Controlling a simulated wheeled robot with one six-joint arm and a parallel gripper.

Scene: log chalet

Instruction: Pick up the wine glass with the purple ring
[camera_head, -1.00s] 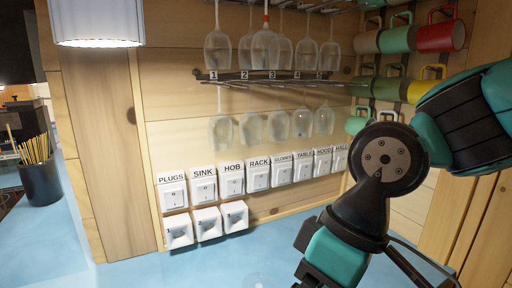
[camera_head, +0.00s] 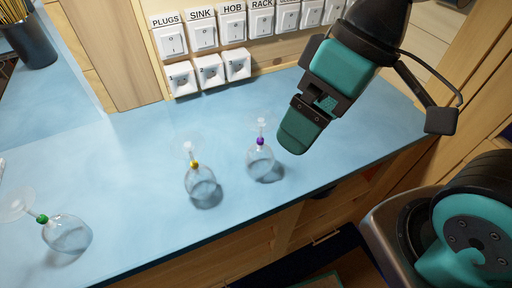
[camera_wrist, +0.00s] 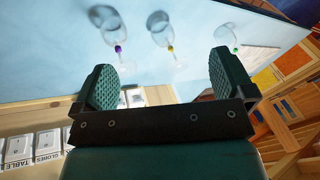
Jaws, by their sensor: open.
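The wine glass with the purple ring (camera_head: 260,162) is on the blue counter, clear, with its bowl toward the front edge and its foot toward the wall.
A yellow-ringed glass (camera_head: 200,183) stands left of the purple one, and a green-ringed glass (camera_head: 68,234) farther left. Wall switches and sockets (camera_head: 209,70) line the back. The blue counter (camera_head: 130,165) is clear between the glasses.

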